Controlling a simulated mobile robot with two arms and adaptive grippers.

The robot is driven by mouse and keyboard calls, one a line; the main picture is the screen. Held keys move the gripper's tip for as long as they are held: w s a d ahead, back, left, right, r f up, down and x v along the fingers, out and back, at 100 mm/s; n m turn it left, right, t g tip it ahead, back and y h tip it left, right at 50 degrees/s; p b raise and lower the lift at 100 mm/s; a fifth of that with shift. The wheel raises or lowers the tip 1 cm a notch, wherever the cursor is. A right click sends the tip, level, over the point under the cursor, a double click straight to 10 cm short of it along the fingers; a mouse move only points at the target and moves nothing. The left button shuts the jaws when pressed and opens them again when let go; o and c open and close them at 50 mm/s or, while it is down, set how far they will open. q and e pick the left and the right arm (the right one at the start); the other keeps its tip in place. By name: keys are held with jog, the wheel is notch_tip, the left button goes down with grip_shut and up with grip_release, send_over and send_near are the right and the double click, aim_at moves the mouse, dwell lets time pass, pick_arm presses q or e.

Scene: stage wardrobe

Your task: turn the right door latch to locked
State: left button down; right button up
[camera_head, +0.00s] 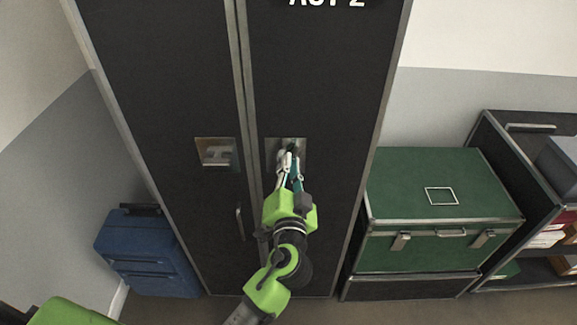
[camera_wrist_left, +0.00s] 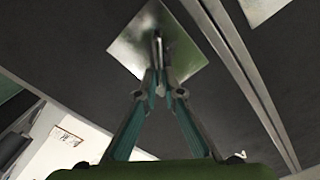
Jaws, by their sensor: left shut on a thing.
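The right door latch has a square metal plate (camera_head: 273,150) on the right black wardrobe door (camera_head: 318,85). In the left wrist view its plate (camera_wrist_left: 185,50) shows bright, with a thin dark handle (camera_wrist_left: 157,48) standing out from the middle. My left gripper (camera_head: 290,156) reaches up to this latch, and it also shows in the left wrist view (camera_wrist_left: 158,82). Its fingertips are shut on the latch handle and hide part of it, so I cannot tell its exact angle. My right gripper is not in view.
The left door (camera_head: 165,75) has its own latch plate (camera_head: 216,152) and a pull handle (camera_head: 240,222). A blue case (camera_head: 150,250) stands at the left. A green trunk (camera_head: 440,190) and a shelf unit (camera_head: 525,127) stand at the right, close beside the wardrobe.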

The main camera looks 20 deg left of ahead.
pick_arm(q)
jog(key=m, duration=0.3)
jog(key=f+m, duration=0.1)
jog(key=m, duration=0.2)
jog(key=m+p, duration=0.1)
jog(key=m, duration=0.3)
jog(key=shift+w+d+f, duration=0.1)
jog(key=shift+d+f, duration=0.25)
dwell(0.3)
jog(key=c, duration=2.2)
grip_release()
jog(key=shift+o, duration=0.2)
